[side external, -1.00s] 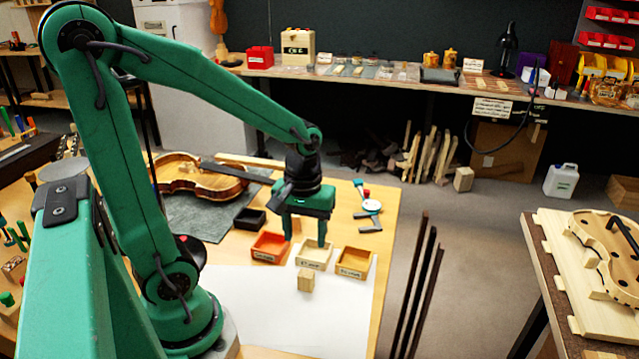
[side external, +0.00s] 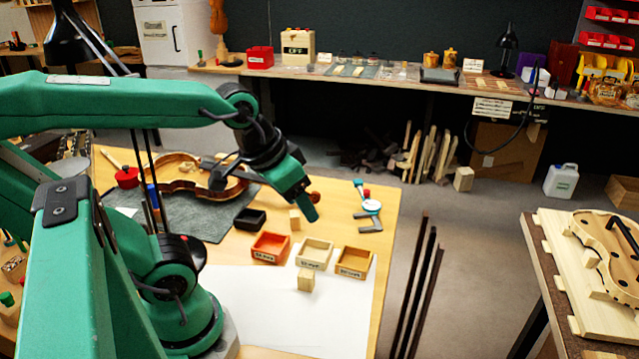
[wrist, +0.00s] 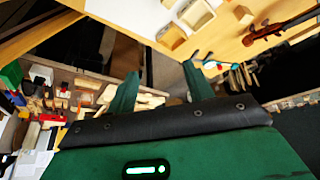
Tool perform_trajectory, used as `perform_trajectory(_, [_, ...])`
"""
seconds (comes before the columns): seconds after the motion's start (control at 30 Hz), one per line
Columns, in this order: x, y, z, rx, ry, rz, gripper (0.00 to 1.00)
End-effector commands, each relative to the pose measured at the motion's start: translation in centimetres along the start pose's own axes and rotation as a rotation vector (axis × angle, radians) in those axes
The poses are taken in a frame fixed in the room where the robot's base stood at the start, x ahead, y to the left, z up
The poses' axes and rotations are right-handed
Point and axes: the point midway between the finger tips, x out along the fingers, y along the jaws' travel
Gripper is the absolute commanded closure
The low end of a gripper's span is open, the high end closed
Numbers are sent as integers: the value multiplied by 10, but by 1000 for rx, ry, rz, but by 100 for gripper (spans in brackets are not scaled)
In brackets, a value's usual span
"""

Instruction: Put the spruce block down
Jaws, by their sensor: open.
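Two pale wooden blocks show in the side view. One block (side external: 295,219) stands upright on the table behind the trays. The other, a squarer block (side external: 306,281), rests on the white sheet in front of the trays. I cannot read which one is spruce. My gripper (side external: 311,212) is above the table, tilted, just right of the upright block and apart from it. In the wrist view my gripper (wrist: 161,69) has its two green fingers spread with nothing between them.
Orange (side external: 270,248), cream (side external: 314,254) and tan (side external: 353,263) labelled trays stand in a row. A small black tray (side external: 249,219) is behind them. A violin body (side external: 190,175) lies on a dark mat at left. Measuring tools (side external: 369,207) lie to the right.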

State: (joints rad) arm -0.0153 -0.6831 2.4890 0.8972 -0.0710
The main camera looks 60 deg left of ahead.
Motion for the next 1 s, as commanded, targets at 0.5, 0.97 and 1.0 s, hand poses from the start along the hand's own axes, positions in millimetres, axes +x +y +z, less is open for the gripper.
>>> perform_trajectory(0.5, [-12, 3, 2, 87, 53, 9, 51])
perform_trajectory(0.97, [3, 0, 0, 156, 3, 0, 51])
perform_trajectory(1.0, [8, -1, 0, 179, -11, -1, 51])
